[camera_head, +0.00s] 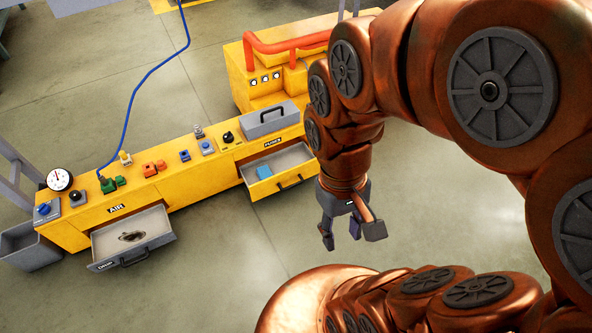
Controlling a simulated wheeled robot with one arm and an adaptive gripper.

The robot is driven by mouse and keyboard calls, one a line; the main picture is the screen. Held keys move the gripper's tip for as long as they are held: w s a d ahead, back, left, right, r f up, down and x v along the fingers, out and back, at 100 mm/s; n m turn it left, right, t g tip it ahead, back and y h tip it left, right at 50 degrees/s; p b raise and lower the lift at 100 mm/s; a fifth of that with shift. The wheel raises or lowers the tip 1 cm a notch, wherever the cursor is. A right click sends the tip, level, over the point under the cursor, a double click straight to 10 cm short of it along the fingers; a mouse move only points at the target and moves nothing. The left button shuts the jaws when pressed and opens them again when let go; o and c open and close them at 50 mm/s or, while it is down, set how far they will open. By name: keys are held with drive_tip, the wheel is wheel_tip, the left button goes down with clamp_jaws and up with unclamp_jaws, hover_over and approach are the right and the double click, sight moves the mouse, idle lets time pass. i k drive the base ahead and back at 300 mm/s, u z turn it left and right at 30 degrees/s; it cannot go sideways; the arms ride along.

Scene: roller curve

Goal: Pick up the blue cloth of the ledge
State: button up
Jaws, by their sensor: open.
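A small flat blue piece (264,172), which looks like the blue cloth, lies at the left end of the open right-hand drawer (302,156) of the yellow bench. No blue cloth shows on a separate ledge. My gripper (350,234) hangs below my copper-coloured arm, in front of and to the right of that drawer. Its fingers are spread, with nothing seen between them, and it is apart from the blue piece.
The yellow bench (185,182) carries several small valves and knobs, a gauge (60,179) and a grey lidded box (271,118). An open left drawer (160,238) holds a dark item. A grey bin (30,247) stands at far left. Floor before the bench is clear.

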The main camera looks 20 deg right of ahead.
sight(264, 172)
drive_tip(key=z, duration=0.7)
drive_tip(key=i, duration=0.85)
drive_tip(key=u, duration=2.6)
